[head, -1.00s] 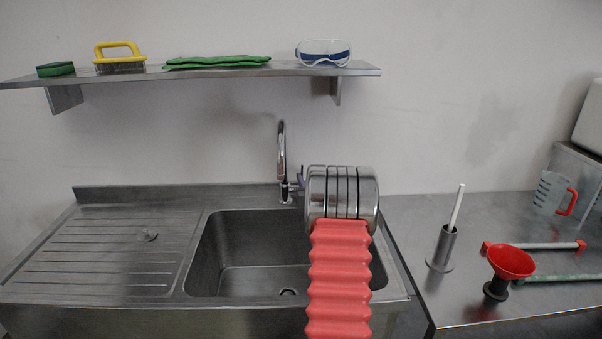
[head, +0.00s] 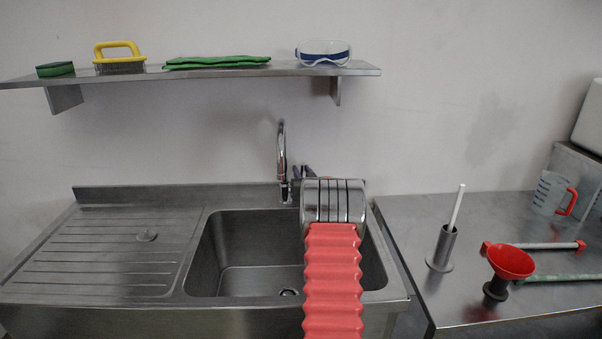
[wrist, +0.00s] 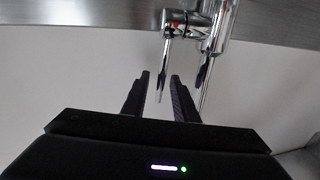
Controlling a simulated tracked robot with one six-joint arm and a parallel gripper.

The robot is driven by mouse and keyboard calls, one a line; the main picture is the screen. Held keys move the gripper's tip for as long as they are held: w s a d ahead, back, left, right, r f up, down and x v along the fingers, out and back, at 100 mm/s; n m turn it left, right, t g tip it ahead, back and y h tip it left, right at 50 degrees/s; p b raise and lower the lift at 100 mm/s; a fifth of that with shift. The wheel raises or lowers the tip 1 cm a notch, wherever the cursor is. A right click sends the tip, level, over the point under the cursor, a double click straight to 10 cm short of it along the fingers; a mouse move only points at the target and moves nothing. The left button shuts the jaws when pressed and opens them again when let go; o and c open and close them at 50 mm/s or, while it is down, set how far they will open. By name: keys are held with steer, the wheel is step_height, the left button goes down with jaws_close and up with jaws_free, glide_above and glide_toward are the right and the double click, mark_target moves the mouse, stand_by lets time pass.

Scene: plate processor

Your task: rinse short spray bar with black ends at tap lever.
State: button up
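The chrome tap (head: 282,150) stands at the back of the sink. In the wrist view its body (wrist: 205,30) is at the top, and the thin tap lever (wrist: 164,68) hangs down from it. My gripper (wrist: 160,77) is open, with the lever showing between its two dark fingers and a gap on each side. I cannot tell how deep the lever sits between them. In the head view the gripper is mostly hidden behind my arm, beside the tap's right side. I cannot make out a short spray bar with black ends in either view.
The sink basin (head: 230,285) is empty. On the right counter are a bar with red ends (head: 540,246), a greenish bar (head: 570,277), a red funnel (head: 511,262), a metal holder with white stick (head: 442,246) and a jug (head: 549,193). A shelf (head: 220,72) runs above.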

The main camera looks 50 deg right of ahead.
jaws_close()
stand_by(1.2)
